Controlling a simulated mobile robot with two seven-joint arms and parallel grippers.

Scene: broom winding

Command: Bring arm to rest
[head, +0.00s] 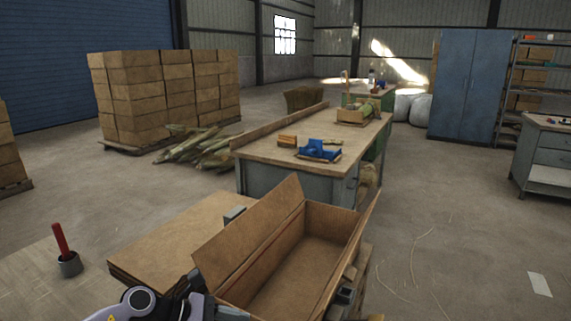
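Part of my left arm (150,302) shows at the bottom edge, left of centre, with grey and dark links. It is beside the near left side of the open cardboard box (300,262). The dark end of this arm (188,284) is close to the box's left flap, and I cannot tell whether they touch. Its fingertips cannot be made out, so I cannot see whether the gripper is open or shut. My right gripper does not show. The box's inside looks empty.
Flat cardboard (165,245) lies left of the box. Beyond is a workbench (290,160) with a blue clamp-like tool (318,149). Stacked cartons (165,95) stand behind. Open floor (450,235) lies to the right.

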